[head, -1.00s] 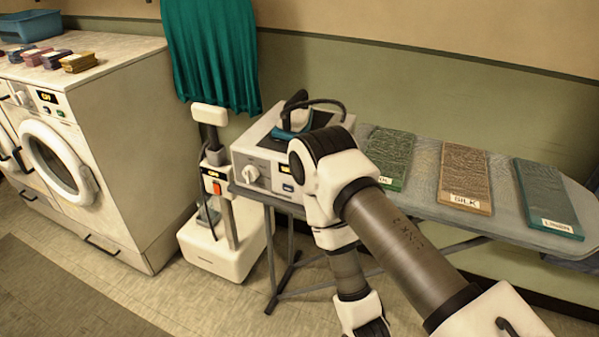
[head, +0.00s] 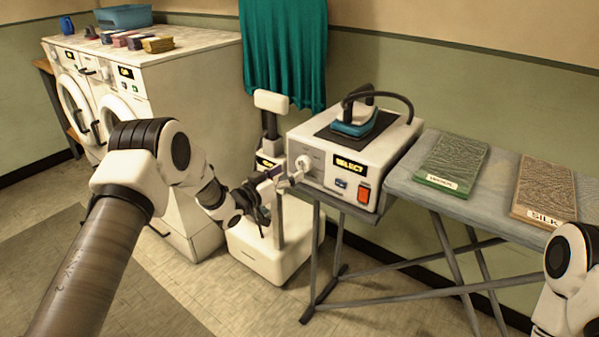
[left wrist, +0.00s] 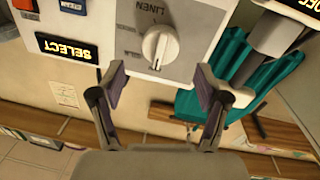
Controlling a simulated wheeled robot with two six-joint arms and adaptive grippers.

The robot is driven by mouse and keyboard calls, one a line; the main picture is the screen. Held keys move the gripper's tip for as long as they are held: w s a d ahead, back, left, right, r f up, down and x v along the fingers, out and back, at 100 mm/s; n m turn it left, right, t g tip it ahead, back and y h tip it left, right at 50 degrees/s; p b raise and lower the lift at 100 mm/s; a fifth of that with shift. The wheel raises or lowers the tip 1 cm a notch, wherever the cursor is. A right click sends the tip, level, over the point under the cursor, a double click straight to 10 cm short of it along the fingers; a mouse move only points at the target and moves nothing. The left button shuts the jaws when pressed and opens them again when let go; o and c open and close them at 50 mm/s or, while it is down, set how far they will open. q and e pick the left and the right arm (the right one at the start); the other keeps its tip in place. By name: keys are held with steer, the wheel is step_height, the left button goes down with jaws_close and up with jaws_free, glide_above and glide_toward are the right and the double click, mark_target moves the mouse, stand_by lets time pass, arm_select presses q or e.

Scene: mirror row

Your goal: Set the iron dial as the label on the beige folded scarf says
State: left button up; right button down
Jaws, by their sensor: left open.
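The iron dial (head: 303,163) is a white round knob on the front of the white iron station (head: 333,158). In the left wrist view the dial (left wrist: 160,48) fills the space just past my fingertips, with the word LINEN printed near it. Its exact setting is hard to read. My left gripper (head: 284,180) is open in front of the dial, its two fingertips on either side in the wrist view, without clear contact. The beige folded scarf (head: 545,180) lies on the ironing board at right, with a label reading SILK. My right arm shows at the lower right edge; its gripper is out of view.
A yellow SELECT display (head: 350,165) and a red switch (head: 363,193) are right of the dial. The teal iron (head: 356,122) rests on top. A green folded cloth (head: 452,165) lies on the ironing board (head: 402,180). A white stand (head: 270,255) is close below my left gripper.

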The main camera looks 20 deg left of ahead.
mark_target(299, 166)
arm_select(q)
steer(key=x, duration=0.5)
steer(key=shift+f, duration=0.1)
steer(key=c, duration=1.2)
steer(key=m+b, duration=0.1)
steer(key=m, duration=0.3)
steer(key=shift+m+b, duration=0.3)
steer(key=shift+m+y+b, duration=0.4)
steer(key=shift+m+b, duration=0.4)
steer(key=shift+m, duration=1.6)
